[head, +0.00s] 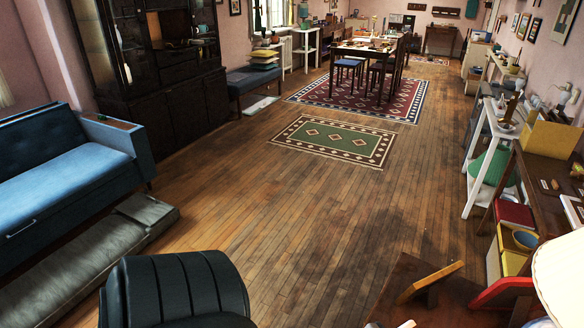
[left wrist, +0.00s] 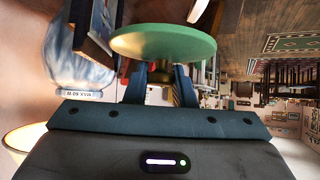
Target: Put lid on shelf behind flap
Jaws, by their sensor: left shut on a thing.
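My left gripper (left wrist: 161,84) shows in the left wrist view, its two dark blue fingers shut on a brass-coloured knob. The knob belongs to a round green lid (left wrist: 163,42), which lies across beyond the fingertips. The lid is held clear of the things around it. Neither gripper shows in the head view. A tall dark cabinet (head: 180,105) with shelves and glass stands at the back left of the head view. I cannot make out which shelf has the flap.
A blue sofa (head: 60,175) stands left and a black armchair (head: 175,285) at the front. Crowded furniture, including a white stand (head: 487,140), lines the right wall. A dining table (head: 365,50) stands far back. The middle wooden floor (head: 300,215) and green rug (head: 338,138) are clear.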

